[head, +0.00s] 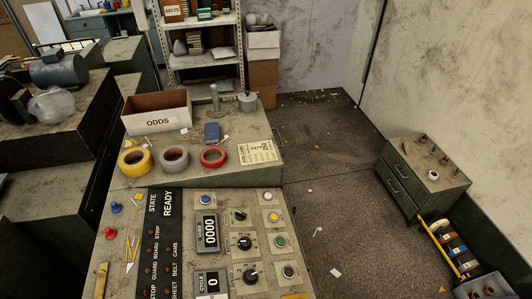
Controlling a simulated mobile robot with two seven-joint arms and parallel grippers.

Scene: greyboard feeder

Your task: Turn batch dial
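A control panel (224,262) fills the near end of the greenish bench. It carries three black rotary dials in a column: an upper one (240,215), a middle one (245,242) and a lower one (250,276). Their small labels are too small to read, so I cannot tell which is the batch dial. A counter (209,232) left of the dials reads 0000, and a second counter (212,283) below reads 0. A black status strip (165,240) reads STATE READY. Neither of my grippers is in view.
Push buttons (280,241) stand right of the dials. Behind the panel are tape rolls (174,160), an ODDS box (157,113) and a paper card (257,152). Pencils (133,250) lie at left. A drawer cabinet (420,177) stands at right beyond open floor.

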